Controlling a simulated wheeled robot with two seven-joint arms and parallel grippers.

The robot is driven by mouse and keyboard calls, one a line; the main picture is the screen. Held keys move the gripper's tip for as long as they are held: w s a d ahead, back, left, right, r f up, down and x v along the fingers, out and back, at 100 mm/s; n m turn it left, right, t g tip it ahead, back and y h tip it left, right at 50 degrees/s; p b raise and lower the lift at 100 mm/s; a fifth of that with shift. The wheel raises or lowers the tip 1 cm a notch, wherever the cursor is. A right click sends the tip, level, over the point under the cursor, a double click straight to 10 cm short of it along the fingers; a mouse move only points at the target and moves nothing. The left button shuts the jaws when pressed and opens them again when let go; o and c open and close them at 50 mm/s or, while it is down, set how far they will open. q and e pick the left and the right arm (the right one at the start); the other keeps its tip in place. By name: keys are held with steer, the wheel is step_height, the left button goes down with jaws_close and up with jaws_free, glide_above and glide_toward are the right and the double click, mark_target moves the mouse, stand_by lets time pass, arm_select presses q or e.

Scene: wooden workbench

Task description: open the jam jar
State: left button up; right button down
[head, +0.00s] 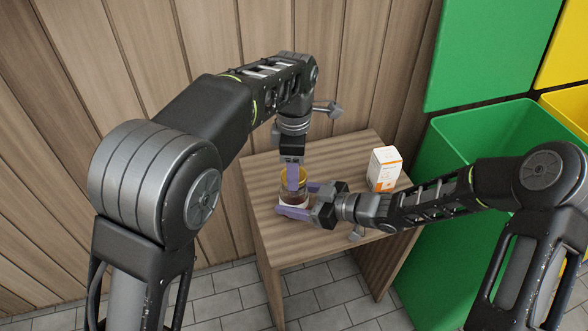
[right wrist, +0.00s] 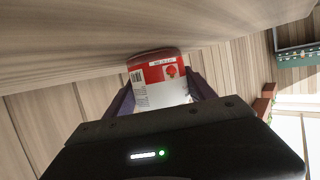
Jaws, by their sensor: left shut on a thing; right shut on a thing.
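The jam jar (head: 291,199) stands upright near the left side of the small wooden table. Its yellow-gold lid (head: 303,172) shows at the top, partly hidden by my left gripper. My left gripper (head: 293,178) points straight down from above and is shut on the lid. My right gripper (head: 297,199) reaches in from the right, low and level, and is shut around the jar's body. In the right wrist view the jar (right wrist: 158,82) sits between the two fingers, with its red and white label facing the camera. The lid cannot be made out there.
A white and orange box (head: 384,168) stands on the wooden table (head: 335,153) to the right, behind my right forearm. A plank wall (head: 215,40) is behind. The table's back middle is clear.

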arm_select(q)
steer(key=shift+r, duration=2)
arm_select(e)
steer(key=shift+c, duration=1.2)
jaws_free()
arm_select(q)
steer(key=shift+r+p, duration=0.85)
steer(key=shift+p, duration=0.05)
arm_select(e)
steer(key=v, duration=1.2)
